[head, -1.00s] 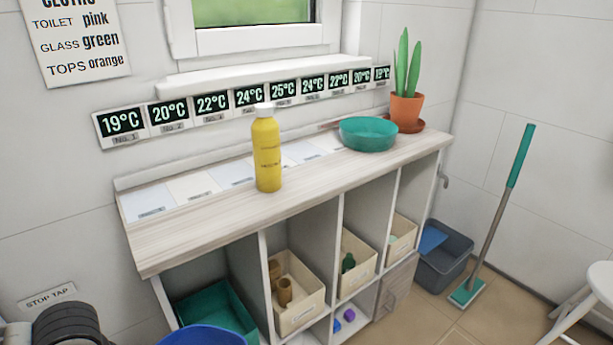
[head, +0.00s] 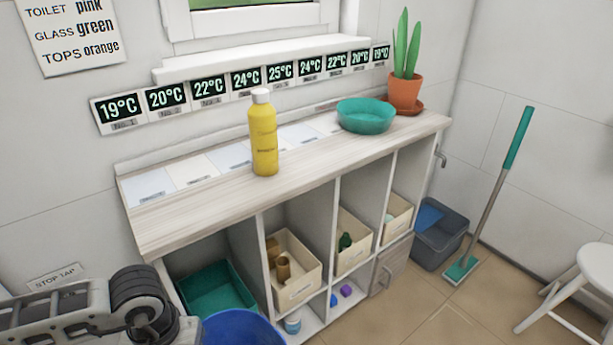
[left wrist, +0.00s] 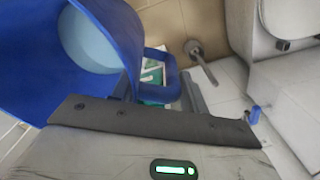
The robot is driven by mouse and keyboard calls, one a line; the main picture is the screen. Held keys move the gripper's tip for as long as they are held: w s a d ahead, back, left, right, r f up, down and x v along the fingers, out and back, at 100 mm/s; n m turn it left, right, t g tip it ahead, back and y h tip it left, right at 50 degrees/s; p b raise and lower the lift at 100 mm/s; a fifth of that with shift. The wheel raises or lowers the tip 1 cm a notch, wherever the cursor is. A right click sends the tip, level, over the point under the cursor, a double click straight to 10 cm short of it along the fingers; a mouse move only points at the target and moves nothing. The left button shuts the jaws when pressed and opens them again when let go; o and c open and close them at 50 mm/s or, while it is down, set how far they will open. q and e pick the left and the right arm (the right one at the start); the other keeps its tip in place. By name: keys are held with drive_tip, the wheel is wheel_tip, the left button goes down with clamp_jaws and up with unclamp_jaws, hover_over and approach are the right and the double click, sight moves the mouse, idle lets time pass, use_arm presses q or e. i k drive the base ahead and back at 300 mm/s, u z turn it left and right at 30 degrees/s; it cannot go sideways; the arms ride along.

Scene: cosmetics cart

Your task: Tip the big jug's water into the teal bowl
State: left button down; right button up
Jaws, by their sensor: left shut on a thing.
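The big blue jug (head: 238,328) shows at the bottom edge of the head view, cut off by the frame. In the left wrist view the jug (left wrist: 35,65) fills the upper left, with pale blue water (left wrist: 85,40) inside. My left gripper (left wrist: 160,92) is shut on the jug's blue handle. In the head view my left arm comes in at the lower left beside the jug, and the fingers are hidden. The teal bowl (head: 366,116) stands on the far right part of the shelf top, well away from the jug. My right gripper is out of view.
A yellow bottle (head: 263,140) stands mid-shelf, left of the bowl. A potted cactus (head: 404,92) stands right of the bowl. The shelf top (head: 200,205) is clear at its front left. A teal bin (head: 215,295) and cream bins (head: 292,270) fill the cubbies below.

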sight(358, 116)
drive_tip(key=z, duration=2.35)
drive_tip(key=i, duration=2.05)
drive_tip(key=u, duration=2.9)
drive_tip(key=i, duration=0.3)
